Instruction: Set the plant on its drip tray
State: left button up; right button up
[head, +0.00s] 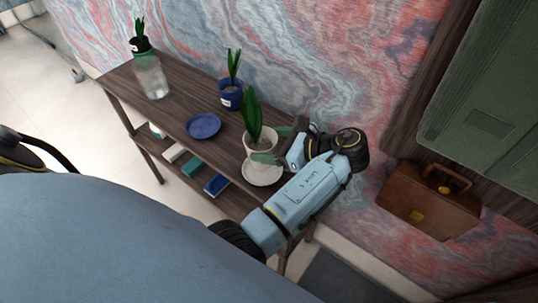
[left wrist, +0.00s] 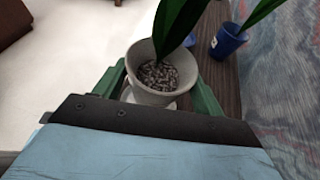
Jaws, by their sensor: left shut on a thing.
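A green-leaved plant in a white pot (head: 262,142) is held between the green fingers of my left gripper (head: 274,146). In the left wrist view the pot (left wrist: 151,95) is filled with grey pebbles, and one gripper finger (left wrist: 158,88) lies on each side of it. The pot looks upright. A white round drip tray (head: 262,180) is right under the pot on the shelf top. The pot hides part of the tray, and I cannot tell whether they touch. My right gripper is not in view.
A blue dish (head: 203,126) and a blue potted plant (head: 231,97) stand close by on the dark wooden shelf (head: 178,107). A glass jar with a plant (head: 151,77) is at the far end. Books (head: 200,172) lie on the lower shelf. A marbled wall runs behind.

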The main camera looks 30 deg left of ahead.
pick_arm(q)
jog(key=shift+f+b, duration=0.7)
jog(key=shift+f, duration=1.3)
jog(key=o, duration=1.4)
jog(key=shift+f, duration=0.1)
jog(key=shift+c, duration=0.2)
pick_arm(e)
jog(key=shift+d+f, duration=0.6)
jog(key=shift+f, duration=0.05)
